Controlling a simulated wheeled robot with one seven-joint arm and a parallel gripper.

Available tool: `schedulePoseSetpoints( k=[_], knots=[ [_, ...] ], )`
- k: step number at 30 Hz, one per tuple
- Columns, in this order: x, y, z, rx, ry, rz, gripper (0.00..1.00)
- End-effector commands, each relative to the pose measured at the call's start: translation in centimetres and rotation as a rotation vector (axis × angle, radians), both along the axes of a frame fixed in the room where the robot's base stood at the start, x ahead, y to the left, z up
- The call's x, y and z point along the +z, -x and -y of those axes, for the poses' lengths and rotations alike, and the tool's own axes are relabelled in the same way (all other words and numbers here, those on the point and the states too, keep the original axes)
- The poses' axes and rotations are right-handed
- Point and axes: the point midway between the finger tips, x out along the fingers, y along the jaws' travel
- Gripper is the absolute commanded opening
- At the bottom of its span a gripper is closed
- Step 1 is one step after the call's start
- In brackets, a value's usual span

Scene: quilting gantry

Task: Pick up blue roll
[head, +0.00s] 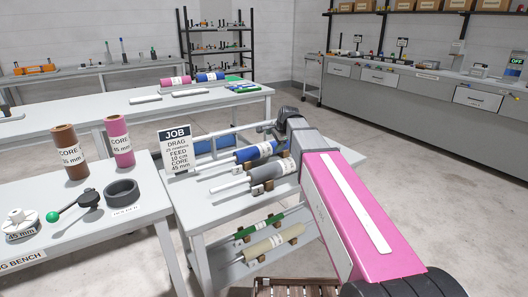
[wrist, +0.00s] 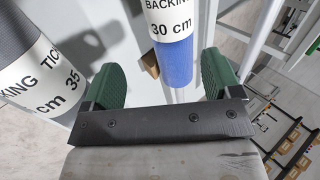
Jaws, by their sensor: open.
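The blue roll (head: 254,152) lies on the rack near the head view's middle, with a white label band. In the wrist view the blue roll (wrist: 174,62) is labelled "BACKING 30 cm", and its near end shows between my two green fingers. My gripper (wrist: 160,64) is open, with a finger on either side of the roll and visible space beside both. I cannot tell how deep the roll is between the fingers.
A grey roll (head: 271,172) lies right beside the blue one and shows large at left in the wrist view (wrist: 40,62). Green (head: 262,226) and cream (head: 270,244) rolls lie on the lower shelf. A JOB sign (head: 178,150) stands left. Another blue roll (head: 209,77) lies on the back table.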

Motion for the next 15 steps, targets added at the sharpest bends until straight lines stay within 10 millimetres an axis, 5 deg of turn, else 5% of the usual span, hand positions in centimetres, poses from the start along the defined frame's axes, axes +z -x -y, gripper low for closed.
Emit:
schedulePoseSetpoints(
  k=[15],
  knots=[
    [-4.4,-3.1,-3.4,0.012,-0.002,-0.016,0.84]
  ],
)
